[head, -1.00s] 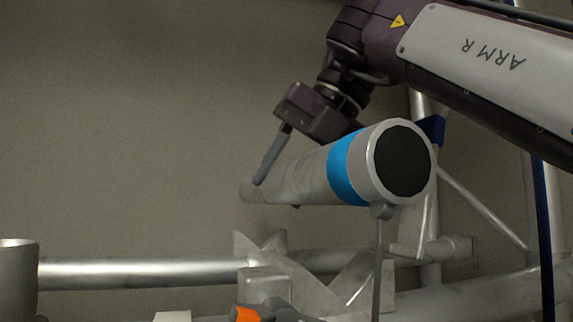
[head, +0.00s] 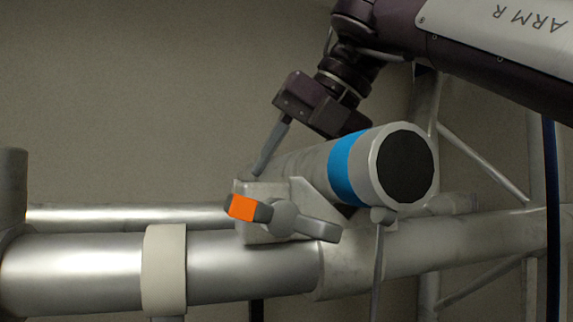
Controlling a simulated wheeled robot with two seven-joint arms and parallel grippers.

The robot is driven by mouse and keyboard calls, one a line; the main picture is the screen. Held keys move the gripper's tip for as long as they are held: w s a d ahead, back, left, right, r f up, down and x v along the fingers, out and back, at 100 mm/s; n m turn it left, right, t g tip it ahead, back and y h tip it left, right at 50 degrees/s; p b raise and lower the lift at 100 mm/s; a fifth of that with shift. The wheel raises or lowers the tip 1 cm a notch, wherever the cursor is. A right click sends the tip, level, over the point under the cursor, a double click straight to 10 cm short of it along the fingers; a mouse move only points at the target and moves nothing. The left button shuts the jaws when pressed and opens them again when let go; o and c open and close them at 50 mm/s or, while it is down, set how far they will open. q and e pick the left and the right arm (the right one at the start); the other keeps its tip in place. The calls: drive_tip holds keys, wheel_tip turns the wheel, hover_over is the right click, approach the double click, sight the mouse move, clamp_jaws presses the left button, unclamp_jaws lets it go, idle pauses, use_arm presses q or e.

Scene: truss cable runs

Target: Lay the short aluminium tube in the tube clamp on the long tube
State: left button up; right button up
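The short aluminium tube (head: 305,160) is grey with a blue band and a black end face turned toward me. My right gripper (head: 278,165) comes from above with one finger against the tube's left side. The other finger is hidden behind the tube, and the tube looks held. The tube clamp (head: 262,197) sits on the long tube (head: 80,272) and has an orange-tipped lever (head: 285,217). The short tube lies across the clamp in this view, directly behind its front part. Whether it touches the clamp's seat is hidden. My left gripper is out of view.
A white band (head: 165,268) wraps the long tube left of the clamp. A thin grey rod (head: 377,265) hangs below the short tube's near end. Another truss tube (head: 130,215) runs behind. Upright and diagonal struts (head: 478,170) stand at right. The upper left is clear.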

drive_tip(key=shift+s+r, duration=0.1)
drive_tip(key=o, duration=1.3)
